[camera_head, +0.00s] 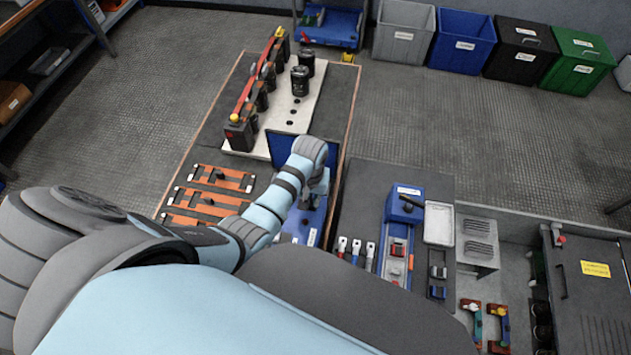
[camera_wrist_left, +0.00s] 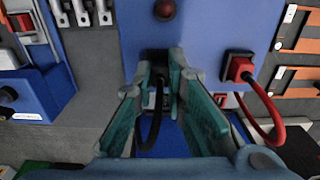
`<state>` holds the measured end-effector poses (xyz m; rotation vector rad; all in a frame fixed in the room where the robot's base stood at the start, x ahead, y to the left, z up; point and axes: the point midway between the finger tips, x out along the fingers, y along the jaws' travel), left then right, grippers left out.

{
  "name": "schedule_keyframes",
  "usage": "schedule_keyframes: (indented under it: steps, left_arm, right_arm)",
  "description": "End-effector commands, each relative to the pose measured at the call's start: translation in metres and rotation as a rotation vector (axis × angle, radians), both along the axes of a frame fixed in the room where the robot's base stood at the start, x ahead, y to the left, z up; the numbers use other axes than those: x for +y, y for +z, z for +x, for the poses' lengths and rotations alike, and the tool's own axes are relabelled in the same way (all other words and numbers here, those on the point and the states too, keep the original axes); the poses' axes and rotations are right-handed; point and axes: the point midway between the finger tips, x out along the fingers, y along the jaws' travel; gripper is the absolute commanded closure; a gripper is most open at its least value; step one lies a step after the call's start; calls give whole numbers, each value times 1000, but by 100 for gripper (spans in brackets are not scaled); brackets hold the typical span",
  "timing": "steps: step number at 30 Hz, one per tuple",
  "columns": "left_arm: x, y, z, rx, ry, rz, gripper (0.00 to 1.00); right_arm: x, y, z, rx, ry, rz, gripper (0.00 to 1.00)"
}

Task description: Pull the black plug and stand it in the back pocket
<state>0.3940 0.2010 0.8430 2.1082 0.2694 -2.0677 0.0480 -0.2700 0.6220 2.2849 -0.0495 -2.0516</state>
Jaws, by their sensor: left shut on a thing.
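My left gripper (camera_wrist_left: 159,78) is shut on the black plug (camera_wrist_left: 158,98) in the left wrist view. The plug is mostly hidden between the teal fingers, and its black cable (camera_wrist_left: 153,135) curves down. The fingertips are at the blue panel (camera_wrist_left: 215,25); I cannot tell whether the plug is still seated in it. A red plug (camera_wrist_left: 240,68) with a red cable sits in the panel to the right. In the head view the blue panel (camera_head: 285,147) is partly behind my left arm, and the black plug is hidden. I cannot make out the back pocket. My right gripper is not in view.
A dark red round knob (camera_wrist_left: 164,10) sits on the panel above my fingers. Black capacitors (camera_head: 300,80) stand on a light plate behind the panel. Orange bars (camera_head: 220,178) lie to the left. A blue box (camera_head: 404,200) and a metal tray (camera_head: 438,222) are to the right.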

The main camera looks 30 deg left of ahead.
Motion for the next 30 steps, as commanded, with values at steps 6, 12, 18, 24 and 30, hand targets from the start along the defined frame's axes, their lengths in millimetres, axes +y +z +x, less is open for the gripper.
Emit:
schedule_keyframes:
  steps: [6,12,18,24,30]
  left_arm:
    - [-3,-9,-9,22,0,-8,100]
    - [-4,-9,-9,23,-1,-9,65]
    - [-3,-8,-9,23,0,-9,65]
    - [-2,-7,-7,18,0,-8,65]
    - [-2,-6,-7,17,1,-6,65]
  right_arm:
    - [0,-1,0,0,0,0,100]
    - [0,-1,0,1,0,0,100]
    - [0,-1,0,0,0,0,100]
    - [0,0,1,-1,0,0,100]
    - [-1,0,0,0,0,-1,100]
